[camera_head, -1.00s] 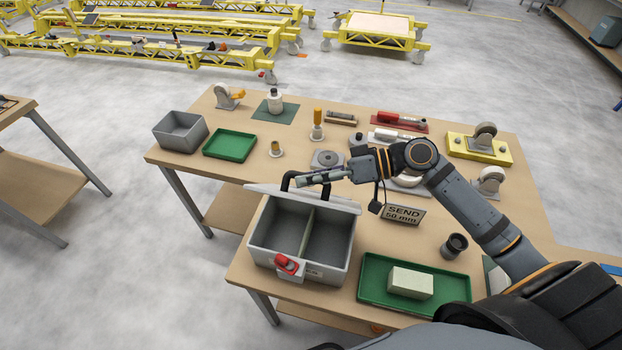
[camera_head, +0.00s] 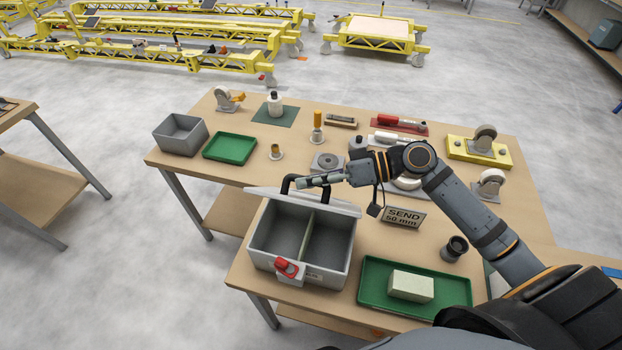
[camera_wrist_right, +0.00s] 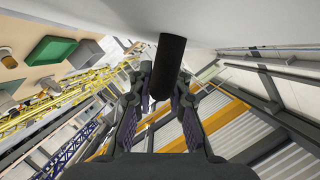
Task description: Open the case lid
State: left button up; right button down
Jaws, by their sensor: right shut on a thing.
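The grey case (camera_head: 303,277) stands at the table's near left, with its two compartments showing empty. Its pale lid (camera_head: 335,206) is raised at the case's back edge and shows as a thin strip in the head view. A black handle (camera_head: 287,185) sticks up behind the lid. My right gripper (camera_head: 304,183) is shut on this handle. In the right wrist view, the dark handle bar (camera_wrist_right: 168,62) runs between the fingers (camera_wrist_right: 160,98), with the pale lid surface (camera_wrist_right: 130,14) above. A red latch (camera_head: 287,267) sits at the case's front. My left gripper is not in view.
A green tray (camera_head: 455,290) with a pale block (camera_head: 411,286) lies right of the case. A SEND 50 mm sign (camera_head: 404,217) and a dark cup (camera_head: 454,248) stand near my right arm. Casters, bottles and tools fill the table's far part.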

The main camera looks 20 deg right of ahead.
jog(key=shift+w, duration=0.1)
jog(key=shift+w+d+r+m+b, duration=0.35)
jog(key=shift+w+d+m, duration=0.1)
jog(key=shift+w, duration=0.2)
jog(key=w+d+m+g+y+b, duration=0.1)
jog(key=w+d+m+y+b, duration=0.1)
jog(key=w+d+m, duration=0.2)
jog(key=shift+w+d+r+y+b, duration=0.2)
jog(key=shift+w+r+y+b, duration=0.15)
jog(key=shift+w, duration=0.85)
jog(key=c, duration=1.3)
grip_release()
jog(key=shift+d, duration=0.15)
